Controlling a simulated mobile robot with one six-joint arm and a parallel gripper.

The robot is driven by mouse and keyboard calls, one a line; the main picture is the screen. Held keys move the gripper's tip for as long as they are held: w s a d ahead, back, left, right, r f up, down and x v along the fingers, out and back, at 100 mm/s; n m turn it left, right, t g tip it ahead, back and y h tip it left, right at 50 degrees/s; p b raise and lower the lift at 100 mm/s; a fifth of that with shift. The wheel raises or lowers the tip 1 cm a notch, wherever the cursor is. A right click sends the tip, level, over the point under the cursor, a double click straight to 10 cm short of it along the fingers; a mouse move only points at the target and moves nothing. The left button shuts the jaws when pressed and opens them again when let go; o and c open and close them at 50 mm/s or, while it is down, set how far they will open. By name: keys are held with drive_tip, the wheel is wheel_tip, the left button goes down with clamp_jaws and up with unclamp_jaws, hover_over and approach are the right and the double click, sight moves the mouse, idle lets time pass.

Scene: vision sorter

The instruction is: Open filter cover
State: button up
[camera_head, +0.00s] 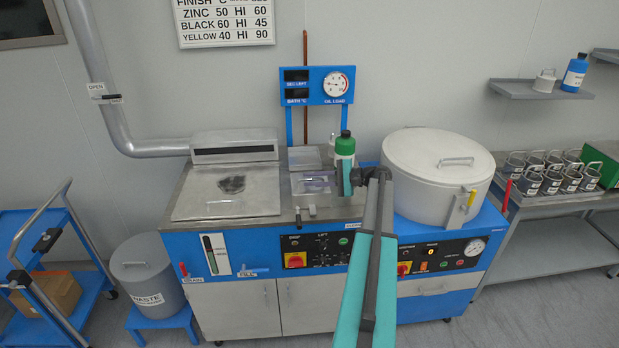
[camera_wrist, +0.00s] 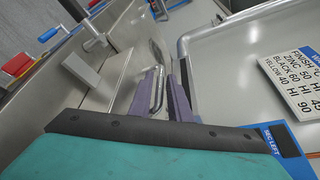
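In the wrist view a grey loop handle (camera_wrist: 157,92) lies between the two dark purple fingers of my gripper (camera_wrist: 168,88). The fingers are apart with the handle between them. I cannot tell whether both press on it. My arm hides part of the bench front.
A large round lidded drum (camera_head: 438,160) is on the right, a hooded metal basin lid (camera_head: 228,190) on the left. A gauge panel (camera_head: 318,86) rises behind. A waste bin (camera_head: 148,275) stands at the left.

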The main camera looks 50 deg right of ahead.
drive_tip(key=shift+w+a+f, duration=0.1)
drive_tip(key=shift+w+a, duration=0.15)
drive_tip(key=shift+w, duration=0.15)
clamp_jaws()
